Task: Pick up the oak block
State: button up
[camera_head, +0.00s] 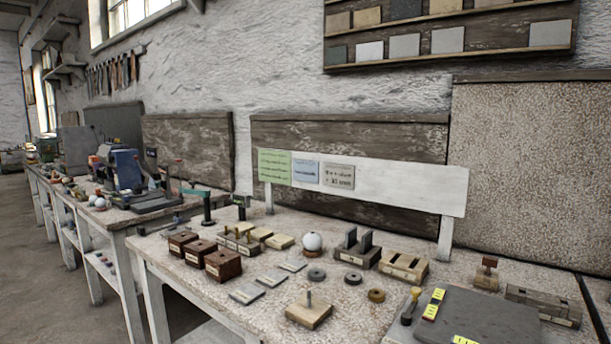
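Several wooden blocks sit on the near workbench, and I cannot tell for sure which is the oak block. A light tan wooden block (308,315) with a short upright peg lies near the front edge. The labels are too small to read. My gripper is not in view.
A white sphere (312,242), dark rings (317,274), flat grey plates (247,293), a dark two-post holder (357,249) and a slotted wooden block (403,266) crowd the workbench (215,311). A grey slab (480,320) lies front right. A signboard (395,188) stands behind.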

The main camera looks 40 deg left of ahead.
aim_at(195, 251)
jog(key=u, duration=1.6)
